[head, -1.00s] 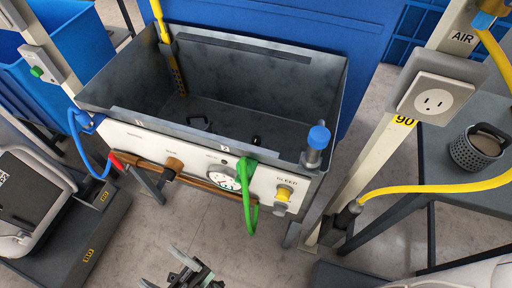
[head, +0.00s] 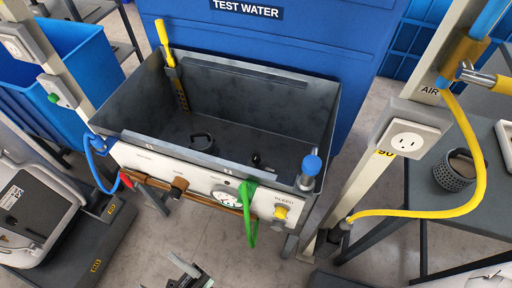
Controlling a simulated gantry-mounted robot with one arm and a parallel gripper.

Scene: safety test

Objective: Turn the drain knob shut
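A grey open-topped metal tank (head: 335,115) stands in the middle, with a white control panel (head: 150,163) on its front. A brown knob (head: 179,184) sits on the panel left of a round white gauge (head: 227,199). A yellow knob (head: 281,212) sits at the panel's right end. The labels are too small to read surely, so I cannot tell which knob is the drain knob. My gripper (head: 190,273) shows at the bottom edge, partly cut off, below and apart from the panel. Its finger opening cannot be made out.
A green strap (head: 249,215) hangs over the panel beside the gauge. A blue-capped post (head: 311,166) stands at the tank's right corner. A blue hose (head: 95,170) hangs at the left. A yellow air hose (head: 470,200) loops at the right past a post with a socket (head: 407,141).

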